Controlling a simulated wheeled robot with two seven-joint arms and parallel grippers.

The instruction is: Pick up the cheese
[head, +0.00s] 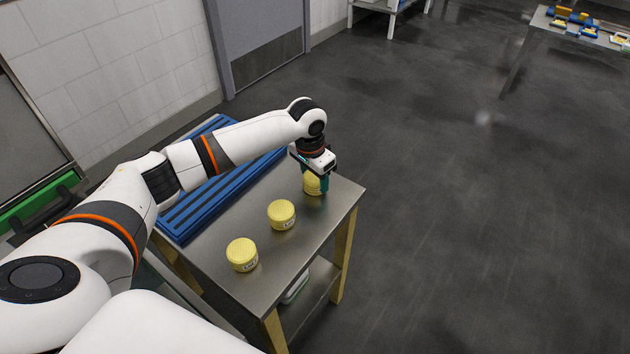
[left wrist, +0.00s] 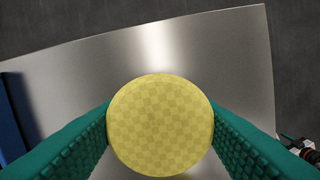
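Three round yellow cheeses with pale labels stand in a row on the steel table. The near one (head: 242,254) and the middle one (head: 281,214) stand free. My left gripper (head: 316,187) points down over the far cheese (head: 311,184), which it partly hides. In the left wrist view, that cheese's round checkered top (left wrist: 160,124) fills the space between my two green fingers. A finger meets it on each side with no gap visible, so the gripper looks shut on it. The cheese appears to be at table level. My right gripper is not in view.
The steel table (head: 240,202) has a blue slatted rack (head: 205,205) along its left side. Bare steel lies around the cheeses. Another table (head: 550,27) with small blue and yellow items stands far right. Open dark floor lies to the right.

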